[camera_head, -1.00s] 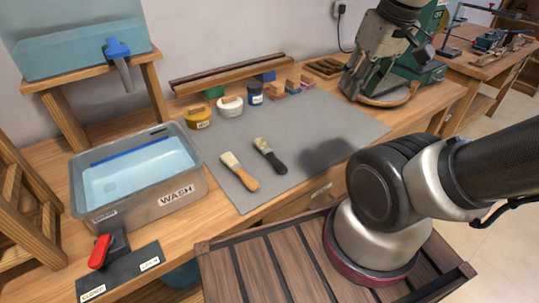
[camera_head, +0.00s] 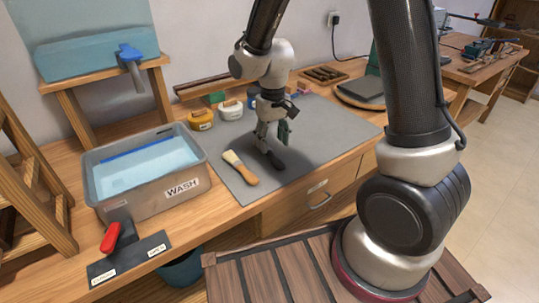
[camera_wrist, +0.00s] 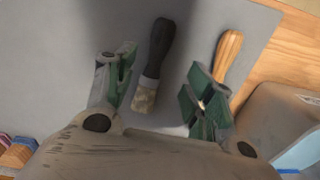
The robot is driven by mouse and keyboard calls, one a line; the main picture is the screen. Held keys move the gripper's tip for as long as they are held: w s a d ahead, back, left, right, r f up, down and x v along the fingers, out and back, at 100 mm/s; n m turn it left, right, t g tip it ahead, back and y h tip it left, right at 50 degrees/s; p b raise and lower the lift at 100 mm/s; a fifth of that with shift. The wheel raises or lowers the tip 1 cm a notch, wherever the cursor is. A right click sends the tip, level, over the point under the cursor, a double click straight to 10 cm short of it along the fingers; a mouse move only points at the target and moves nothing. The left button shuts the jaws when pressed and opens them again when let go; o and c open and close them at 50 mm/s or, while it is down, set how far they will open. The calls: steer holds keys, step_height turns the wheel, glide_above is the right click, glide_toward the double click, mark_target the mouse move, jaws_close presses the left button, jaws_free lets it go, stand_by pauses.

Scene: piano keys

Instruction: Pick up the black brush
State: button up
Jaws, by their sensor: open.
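The black brush (camera_wrist: 158,55) lies on the grey mat (camera_head: 320,135), its black handle toward the top of the wrist view and its pale bristles lower down. In the head view its black handle (camera_head: 276,161) shows just below my gripper (camera_head: 270,143), which hides the bristle end. In the wrist view my gripper (camera_wrist: 160,90) is open, with the brush lying between the two green-padded fingers. Nothing is held. Contact between fingers and mat cannot be told.
A wooden-handled brush (camera_head: 240,168) lies to the left, close to one finger in the wrist view. A WASH basin (camera_head: 150,185) stands further left. Yellow (camera_head: 200,119) and white (camera_head: 231,109) pots stand behind. The mat's right side is clear.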

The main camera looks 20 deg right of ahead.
mark_target(274, 157)
steer(key=f, duration=0.6)
steer(key=shift+s+d, duration=0.15)
steer(key=shift+d, duration=0.15)
steer(key=c, duration=1.1)
